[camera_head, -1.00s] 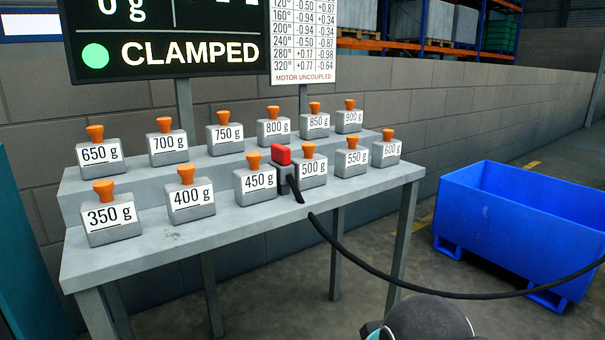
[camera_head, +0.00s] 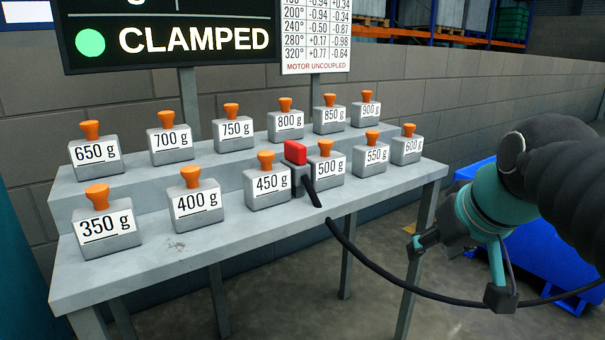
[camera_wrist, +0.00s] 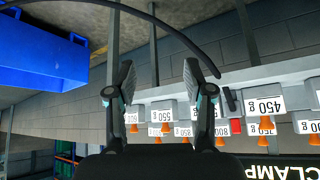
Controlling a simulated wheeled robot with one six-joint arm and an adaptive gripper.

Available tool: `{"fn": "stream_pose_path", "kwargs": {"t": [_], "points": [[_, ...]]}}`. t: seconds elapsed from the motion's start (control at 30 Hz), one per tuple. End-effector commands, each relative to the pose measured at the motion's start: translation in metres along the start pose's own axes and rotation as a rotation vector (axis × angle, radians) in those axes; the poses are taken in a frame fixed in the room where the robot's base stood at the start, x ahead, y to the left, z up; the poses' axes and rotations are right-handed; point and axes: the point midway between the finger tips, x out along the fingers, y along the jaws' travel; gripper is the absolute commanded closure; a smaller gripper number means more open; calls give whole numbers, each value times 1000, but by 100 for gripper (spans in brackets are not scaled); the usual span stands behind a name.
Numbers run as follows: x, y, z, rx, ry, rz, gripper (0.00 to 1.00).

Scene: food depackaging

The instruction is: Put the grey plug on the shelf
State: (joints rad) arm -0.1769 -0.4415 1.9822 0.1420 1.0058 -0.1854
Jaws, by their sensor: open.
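The grey plug (camera_head: 301,178) has a red top and a thick black cable. It stands between the 450 g and 500 g weights on the lower step of the grey two-step shelf (camera_head: 150,255). The cable leaves its front and hangs over the shelf's front edge. In the wrist view, which is upside down, the plug's red part (camera_wrist: 236,126) shows right of the fingers; its grey body is hard to make out. My gripper (camera_wrist: 159,70) is open and empty. In the head view my gripper (camera_head: 428,241) is right of the shelf, apart from the plug.
Weights with orange knobs fill both steps, the 450 g (camera_head: 268,185) and 500 g (camera_head: 328,165) weights close beside the plug. The black cable (camera_head: 400,287) sags rightward below my gripper. A blue bin (camera_head: 570,255) is at right, partly hidden. A "CLAMPED" display (camera_head: 170,40) stands behind.

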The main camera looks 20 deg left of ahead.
Motion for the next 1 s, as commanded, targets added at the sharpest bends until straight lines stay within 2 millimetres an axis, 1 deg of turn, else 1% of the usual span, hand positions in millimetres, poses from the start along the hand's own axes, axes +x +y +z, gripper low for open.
{"fn": "stream_pose_path", "kwargs": {"t": [0.03, 0.07, 0.1, 0.17, 0.2, 0.27, 0.3, 0.4, 0.53, 0.6, 0.7, 0.77, 1.0], "points": [[-4, -12, -31, -43, 16, -33, 48], [-7, -20, -48, -67, 28, -53, 48], [-11, -31, -70, -102, 43, -79, 48], [-16, -48, -102, -153, 66, -119, 48], [-19, -60, -122, -188, 81, -145, 48], [-24, -79, -148, -239, 105, -183, 48], [-26, -91, -164, -270, 119, -207, 48], [-32, -118, -194, -336, 151, -257, 48], [-38, -142, -218, -395, 181, -300, 48], [-39, -149, -225, -414, 191, -313, 48], [-35, -156, -229, -425, 195, -322, 48], [-29, -158, -230, -427, 195, -323, 48], [12, -173, -235, -426, 193, -323, 48]]}}
